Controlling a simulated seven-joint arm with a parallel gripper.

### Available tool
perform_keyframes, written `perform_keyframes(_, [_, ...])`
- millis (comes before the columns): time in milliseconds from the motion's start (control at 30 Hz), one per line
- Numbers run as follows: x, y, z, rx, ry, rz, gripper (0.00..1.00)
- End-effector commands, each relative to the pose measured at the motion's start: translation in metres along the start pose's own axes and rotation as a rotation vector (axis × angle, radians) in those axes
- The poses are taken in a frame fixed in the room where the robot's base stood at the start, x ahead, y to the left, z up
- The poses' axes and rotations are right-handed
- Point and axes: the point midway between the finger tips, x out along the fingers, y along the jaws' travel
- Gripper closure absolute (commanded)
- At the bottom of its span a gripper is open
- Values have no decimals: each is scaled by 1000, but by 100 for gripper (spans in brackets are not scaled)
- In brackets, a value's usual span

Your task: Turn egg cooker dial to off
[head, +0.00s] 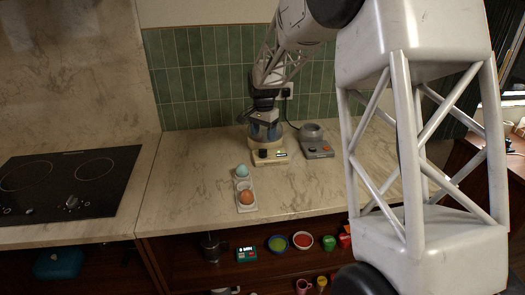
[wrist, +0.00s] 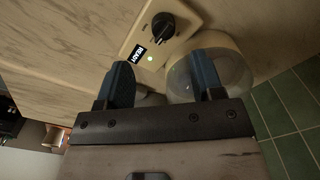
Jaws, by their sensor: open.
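The egg cooker is a cream appliance (head: 272,158) on the counter below my gripper (head: 265,130). Its black dial (head: 263,153) is on the front panel. In the wrist view the dial (wrist: 163,27) is at the top, with OFF/ON-type markings too small to read. The cooker's rounded cream rim (wrist: 236,62) is behind the right finger. The dial lies beyond the fingertips, apart from them.
A grey appliance (head: 316,142) with a red light stands just right of the cooker. A pale holder (head: 246,207) with a blue egg (head: 242,171) and a brown egg (head: 246,197) is in front. A black cooktop (head: 70,185) is at left. Green tiles (head: 200,85) line the back.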

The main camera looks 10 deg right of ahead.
Motion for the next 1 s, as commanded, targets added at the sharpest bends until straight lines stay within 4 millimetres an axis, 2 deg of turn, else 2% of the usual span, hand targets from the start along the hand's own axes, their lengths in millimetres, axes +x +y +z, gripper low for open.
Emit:
perform_keyframes(633, [9, -4, -4, 10, -2, 2, 39])
perform_keyframes(767, [18, -4, -3, 10, -3, 3, 39])
perform_keyframes(1000, [46, -4, -3, 10, -4, 4, 39])
